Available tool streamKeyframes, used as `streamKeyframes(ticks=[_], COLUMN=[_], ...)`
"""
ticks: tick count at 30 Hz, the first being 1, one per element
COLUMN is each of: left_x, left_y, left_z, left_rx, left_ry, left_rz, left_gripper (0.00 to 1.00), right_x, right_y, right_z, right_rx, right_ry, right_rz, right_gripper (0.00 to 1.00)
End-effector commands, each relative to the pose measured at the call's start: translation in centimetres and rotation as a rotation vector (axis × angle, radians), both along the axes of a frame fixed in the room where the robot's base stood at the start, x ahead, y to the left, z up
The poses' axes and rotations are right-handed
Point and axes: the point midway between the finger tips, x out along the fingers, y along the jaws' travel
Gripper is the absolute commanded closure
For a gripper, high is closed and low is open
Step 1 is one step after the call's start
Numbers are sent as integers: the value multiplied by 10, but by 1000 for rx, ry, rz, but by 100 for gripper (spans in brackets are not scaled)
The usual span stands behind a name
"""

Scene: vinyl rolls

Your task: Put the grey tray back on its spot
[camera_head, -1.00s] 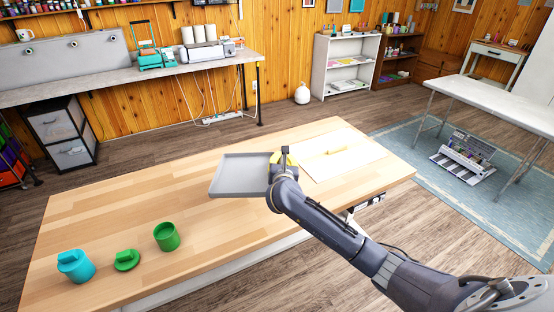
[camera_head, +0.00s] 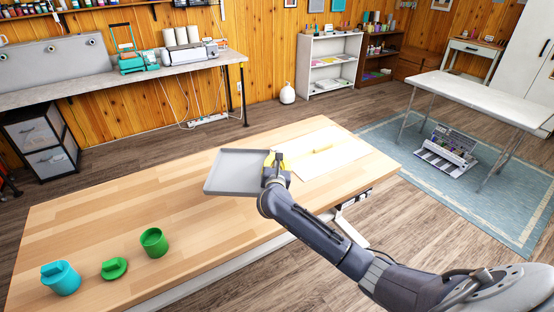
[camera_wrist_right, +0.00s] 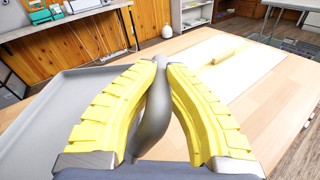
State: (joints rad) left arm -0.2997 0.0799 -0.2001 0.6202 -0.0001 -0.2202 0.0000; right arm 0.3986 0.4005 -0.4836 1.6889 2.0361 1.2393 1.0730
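The grey tray (camera_head: 236,172) is a shallow rectangle over the wooden table, left of the white sheet. Whether it rests on the table or hangs just above it, I cannot tell. My right gripper (camera_head: 276,160) is at the tray's right edge. In the right wrist view its yellow fingers (camera_wrist_right: 166,68) are closed on the tray's right rim (camera_wrist_right: 154,115), and the tray (camera_wrist_right: 60,115) spreads out to the left. My left gripper is not in view.
The wooden table (camera_head: 110,215) has a white sheet (camera_head: 340,158) with a small yellow piece (camera_head: 323,148) on it. A cyan container (camera_head: 61,278), a green lid (camera_head: 114,268) and a green cup (camera_head: 154,242) stand at the front left. The table's left middle is clear.

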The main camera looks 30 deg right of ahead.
Motion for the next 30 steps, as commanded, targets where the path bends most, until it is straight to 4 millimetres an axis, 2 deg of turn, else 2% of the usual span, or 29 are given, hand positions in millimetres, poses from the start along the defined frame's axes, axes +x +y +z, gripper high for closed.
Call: streamKeyframes(ticks=[15, 30], left_x=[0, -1], left_y=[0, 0], left_z=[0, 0], left_rx=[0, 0], left_ry=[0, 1], left_rz=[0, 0], left_gripper=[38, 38], right_x=[0, 0], right_y=[0, -1], right_z=[-42, -64], right_rx=[-1, -1], right_ry=[2, 0], right_rz=[0, 0], right_gripper=[100, 100])
